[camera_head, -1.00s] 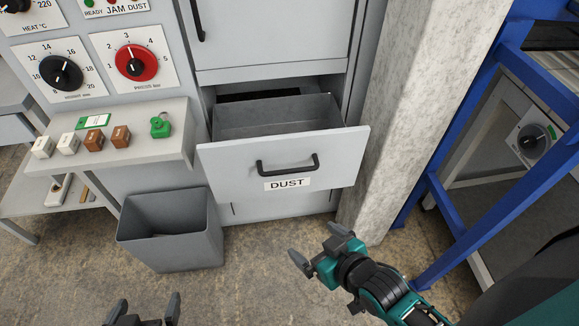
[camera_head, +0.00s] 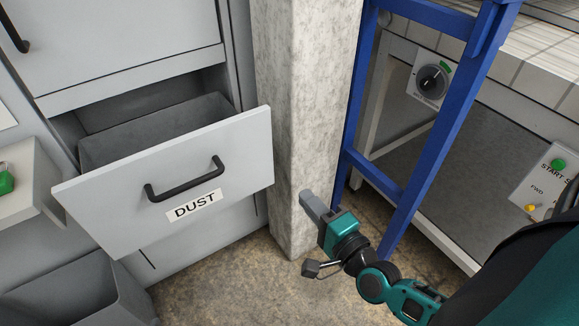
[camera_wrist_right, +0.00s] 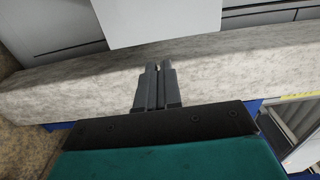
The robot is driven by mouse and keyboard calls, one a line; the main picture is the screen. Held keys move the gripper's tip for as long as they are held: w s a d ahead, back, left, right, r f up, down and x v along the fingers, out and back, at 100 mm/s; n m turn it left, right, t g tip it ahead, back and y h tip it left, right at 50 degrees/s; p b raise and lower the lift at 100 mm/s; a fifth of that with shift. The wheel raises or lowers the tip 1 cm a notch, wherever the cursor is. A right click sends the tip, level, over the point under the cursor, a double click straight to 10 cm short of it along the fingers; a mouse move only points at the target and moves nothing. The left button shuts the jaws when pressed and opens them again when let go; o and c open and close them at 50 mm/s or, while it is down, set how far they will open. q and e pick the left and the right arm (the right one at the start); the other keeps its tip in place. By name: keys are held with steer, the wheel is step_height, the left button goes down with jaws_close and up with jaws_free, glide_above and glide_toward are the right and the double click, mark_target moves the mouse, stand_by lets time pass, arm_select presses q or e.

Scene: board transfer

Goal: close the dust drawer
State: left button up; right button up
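The dust drawer (camera_head: 120,200) is pulled out of the grey cabinet, with its open bin showing behind the front panel. The front has a black bar handle (camera_head: 186,184) and a DUST label (camera_head: 194,205). My right gripper (camera_head: 307,199) is to the right of the drawer front, apart from it, in front of the concrete pillar. In the right wrist view its two fingers (camera_wrist_right: 155,70) are together with nothing between them. A pale panel, apparently the drawer front (camera_wrist_right: 155,18), shows beyond the fingertips there. My left gripper is out of view.
The concrete pillar (camera_head: 298,110) stands right of the cabinet. A blue frame (camera_head: 412,150) and a machine with a dial (camera_head: 432,82) are further right. A grey waste bin (camera_head: 80,295) stands below the drawer at left. Floor is clear in front of the pillar.

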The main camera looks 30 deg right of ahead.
steer(key=shift+w+d, duration=0.1)
steer(key=shift+w, duration=0.25)
jaws_close()
steer(key=b, duration=0.1)
glide_toward(267, 153)
steer(key=w, duration=0.5)
steer(key=shift+w, duration=0.9)
steer(key=shift+w, duration=0.1)
